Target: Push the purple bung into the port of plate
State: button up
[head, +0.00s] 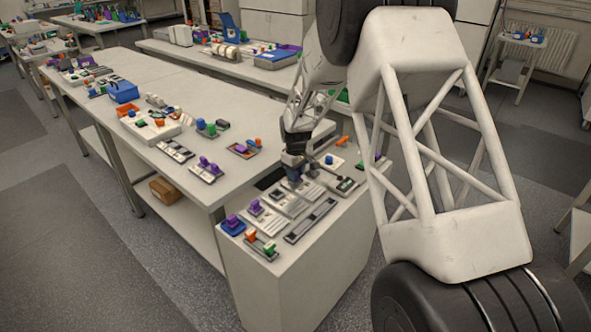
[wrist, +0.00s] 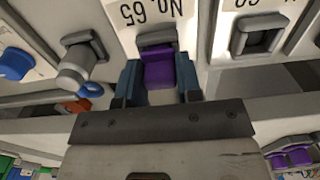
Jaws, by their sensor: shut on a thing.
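My gripper (wrist: 159,82) is shut on the purple bung (wrist: 158,70), with one blue finger on each side of it. The bung's far end meets the dark-rimmed port (wrist: 156,38) of the pale plate marked "No. 65" (wrist: 118,22). I cannot tell how deep the bung sits in the port. In the head view my gripper (head: 293,172) is low over the pale plates on the near bench; the held bung is hidden there.
A neighbouring plate with an empty square port (wrist: 258,38) is on the right in the wrist view, and a grey knob (wrist: 80,66) is on the left. On the bench (head: 290,270), a blue block with a purple piece (head: 233,222) and a dark rail (head: 310,220) stand near my gripper.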

jog(key=shift+f, duration=0.3)
dwell(0.7)
jog(key=o, duration=1)
jog(key=shift+c, duration=0.2)
jog(key=shift+r, duration=3.9)
